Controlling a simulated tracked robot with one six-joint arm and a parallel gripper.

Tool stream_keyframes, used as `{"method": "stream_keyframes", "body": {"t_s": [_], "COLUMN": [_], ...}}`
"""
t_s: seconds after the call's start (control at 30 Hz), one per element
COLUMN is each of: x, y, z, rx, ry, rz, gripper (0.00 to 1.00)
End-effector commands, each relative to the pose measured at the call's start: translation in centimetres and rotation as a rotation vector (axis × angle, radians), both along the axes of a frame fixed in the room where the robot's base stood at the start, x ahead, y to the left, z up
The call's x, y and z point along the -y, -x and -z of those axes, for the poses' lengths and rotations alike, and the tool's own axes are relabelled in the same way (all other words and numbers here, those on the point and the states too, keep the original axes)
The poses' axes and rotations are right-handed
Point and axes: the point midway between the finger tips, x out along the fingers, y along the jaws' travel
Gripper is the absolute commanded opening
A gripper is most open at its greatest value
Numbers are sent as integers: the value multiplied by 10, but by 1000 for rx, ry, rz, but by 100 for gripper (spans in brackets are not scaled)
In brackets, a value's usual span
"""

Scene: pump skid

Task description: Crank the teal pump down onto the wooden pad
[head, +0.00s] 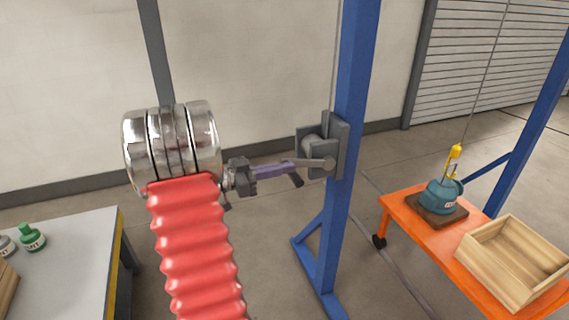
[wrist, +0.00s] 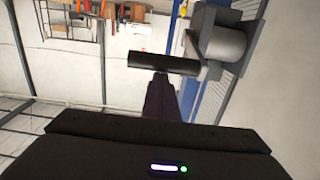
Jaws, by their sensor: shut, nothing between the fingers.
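The teal pump (head: 440,196) hangs under a yellow hook (head: 455,152) on a thin cable, over the dark wooden pad (head: 454,216). It looks very low on the pad; I cannot tell whether they touch. The grey winch (head: 311,143) is on the blue post, with its crank arm (head: 318,163) pointing left. The crank's black grip (head: 297,181) also shows in the wrist view (wrist: 150,63). My gripper (head: 291,166) has its purple fingers shut and empty, with the tips close to the grip. In the wrist view, the fingers (wrist: 160,98) end at the grip; contact is unclear.
The pad lies on an orange cart (head: 400,215), with an open wooden crate (head: 515,258) to the right. The blue post (head: 355,100) stands just beyond the winch. A workbench (head: 75,250) with a green bottle (head: 32,237) is at the left.

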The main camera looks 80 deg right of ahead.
Motion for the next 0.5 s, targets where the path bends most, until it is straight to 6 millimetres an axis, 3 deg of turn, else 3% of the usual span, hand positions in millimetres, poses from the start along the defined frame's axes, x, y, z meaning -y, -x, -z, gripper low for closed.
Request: {"method": "stream_keyframes", "body": {"t_s": [0.5], "x": [0], "y": [0], "z": [-6], "rx": [1], "ry": [-1], "rz": [0], "gripper": [0]}}
